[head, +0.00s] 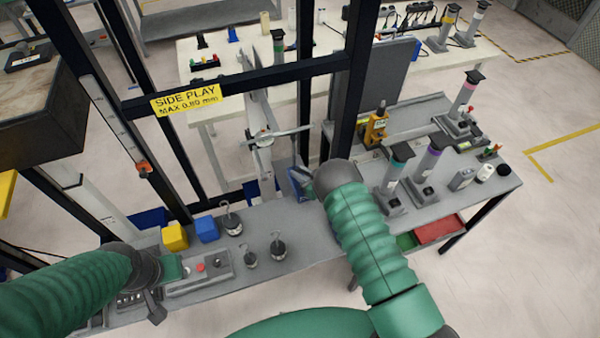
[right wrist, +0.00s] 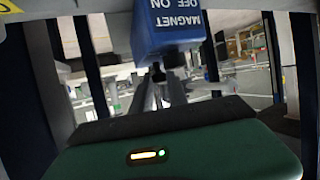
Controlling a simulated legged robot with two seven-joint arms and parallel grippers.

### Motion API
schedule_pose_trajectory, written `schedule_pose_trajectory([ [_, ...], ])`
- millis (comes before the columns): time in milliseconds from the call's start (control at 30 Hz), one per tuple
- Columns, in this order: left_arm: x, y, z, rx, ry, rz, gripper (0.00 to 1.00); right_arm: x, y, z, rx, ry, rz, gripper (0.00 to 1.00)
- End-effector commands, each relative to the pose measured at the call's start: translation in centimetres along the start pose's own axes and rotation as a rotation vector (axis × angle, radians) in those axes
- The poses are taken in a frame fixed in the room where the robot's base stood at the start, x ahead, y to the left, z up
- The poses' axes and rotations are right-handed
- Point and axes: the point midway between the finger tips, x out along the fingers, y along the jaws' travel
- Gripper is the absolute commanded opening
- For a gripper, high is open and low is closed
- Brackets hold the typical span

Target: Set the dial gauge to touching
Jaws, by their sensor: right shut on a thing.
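No dial face can be made out in either view. A blue magnet base (right wrist: 168,28) labelled MAGNET OFF ON fills the top middle of the right wrist view. A blue and grey piece also shows beside my right gripper (head: 300,182) in the head view, just left of my green right arm. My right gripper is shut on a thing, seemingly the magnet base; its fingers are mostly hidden. My left gripper (head: 154,290) is low on the left, beside a grey control box (head: 200,272); its jaw opening is unclear. A yellow SIDE PLAY MAX 0.80 mm label (head: 186,98) is on the dark frame.
A grey bench (head: 300,262) holds a yellow block (head: 174,237), a blue block (head: 206,229) and several hooked weights (head: 278,247). Dark uprights (head: 357,75) and a metal crossbar piece (head: 266,137) stand behind. Several cylindrical posts (head: 425,170) crowd the right side.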

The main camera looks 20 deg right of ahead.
Motion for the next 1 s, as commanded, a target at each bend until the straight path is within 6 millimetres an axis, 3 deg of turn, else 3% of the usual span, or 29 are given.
schedule_pose_trajectory([
  [167, 2.0, 0.0, 0.5, 0.0, 0.0, 0.0, 0.36, 1.7, 0.7, 0.2, 0.0, 0.0, 0.001, 0.0],
  [333, 4.4, 0.0, 1.1, 0.0, 0.0, 0.0, 0.36, 4.2, 1.8, -0.9, 0.0, 0.001, 0.001, 0.0],
  [667, 4.2, 0.0, 1.0, 0.0, 0.0, 0.0, 0.36, 4.5, 2.1, -1.6, 0.001, -0.006, 0.002, 0.0],
  [700, 4.2, 0.0, 1.0, 0.0, 0.0, 0.0, 0.36, 4.5, 2.1, -1.6, 0.001, -0.006, 0.002, 0.21],
  [800, 4.2, 0.0, 1.0, 0.0, 0.0, 0.0, 0.36, 4.5, 2.1, -1.6, 0.001, -0.005, 0.002, 0.34],
  [867, 4.2, 0.0, 1.0, 0.0, 0.0, 0.0, 0.36, 4.5, 2.1, -1.7, 0.001, -0.004, 0.001, 0.41],
  [1000, 4.2, 0.0, 1.0, 0.0, 0.0, 0.0, 0.36, 4.5, 2.0, -1.7, 0.0, -0.003, 0.001, 0.41],
])
